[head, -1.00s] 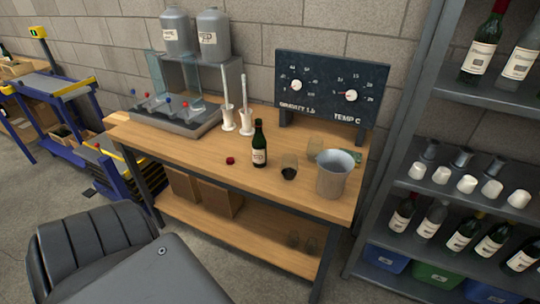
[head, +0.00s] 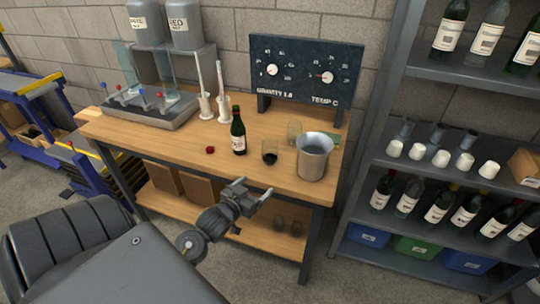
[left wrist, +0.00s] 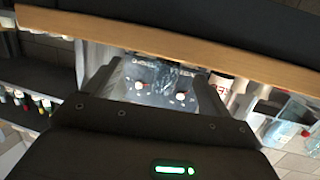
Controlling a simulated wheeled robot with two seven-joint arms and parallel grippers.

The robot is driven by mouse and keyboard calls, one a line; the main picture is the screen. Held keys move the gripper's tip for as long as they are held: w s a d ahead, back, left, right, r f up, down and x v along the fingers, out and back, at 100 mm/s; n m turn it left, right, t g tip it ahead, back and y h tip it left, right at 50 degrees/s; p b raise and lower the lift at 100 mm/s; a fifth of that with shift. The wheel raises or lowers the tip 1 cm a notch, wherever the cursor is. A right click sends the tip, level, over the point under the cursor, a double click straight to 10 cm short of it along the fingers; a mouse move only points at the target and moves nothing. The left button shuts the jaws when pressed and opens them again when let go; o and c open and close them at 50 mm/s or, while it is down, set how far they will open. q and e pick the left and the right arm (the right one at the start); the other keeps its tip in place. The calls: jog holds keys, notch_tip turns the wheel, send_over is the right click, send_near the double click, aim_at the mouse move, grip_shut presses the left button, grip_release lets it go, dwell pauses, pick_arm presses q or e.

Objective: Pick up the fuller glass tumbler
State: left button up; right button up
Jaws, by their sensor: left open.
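A glass tumbler with dark liquid (head: 270,153) stands on the wooden table, right of the dark wine bottle (head: 239,136). A second tumbler (head: 294,130), pale and with no dark liquid visible, stands behind it, partly hidden by the metal bucket (head: 313,160). My left gripper (head: 256,189) is open and empty, in front of the table's front edge and below the dark tumbler in the picture. In the left wrist view its two fingers (left wrist: 155,80) are spread with nothing between them; no tumbler can be made out there. My right gripper is not in view.
The bucket stands close to the right of the tumblers. A red object (head: 210,150) lies left of the bottle. A gauge board (head: 305,70) stands at the back. The table's front edge (left wrist: 150,38) crosses the wrist view.

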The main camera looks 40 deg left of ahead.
aim_at(265, 159)
pick_arm(q)
jog(key=shift+w+a+r+t, duration=0.4)
jog(key=shift+a+r, duration=0.2)
jog(key=shift+w+a+r+t, duration=0.4)
jog(key=shift+a+r, duration=0.15)
jog(key=shift+a, duration=0.05)
jog(key=shift+w+r, duration=0.1)
jog(key=shift+w, duration=0.05)
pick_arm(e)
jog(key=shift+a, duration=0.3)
pick_arm(q)
jog(key=w, duration=0.3)
jog(key=w+a, duration=0.1)
jog(key=w, duration=0.1)
jog(key=shift+w+f+p, duration=0.2)
jog(key=shift+p, duration=0.1)
jog(key=shift+w+r, duration=0.15)
jog(key=shift+w, duration=0.2)
jog(key=w, duration=0.2)
jog(key=w+a+p, duration=0.1)
jog(key=w, duration=0.1)
jog(key=shift+w+f, duration=0.15)
jog(key=shift+f, duration=0.05)
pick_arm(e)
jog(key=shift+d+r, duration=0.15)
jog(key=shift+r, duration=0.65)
pick_arm(q)
jog(key=c, duration=1.1)
jog(key=shift+r, duration=0.25)
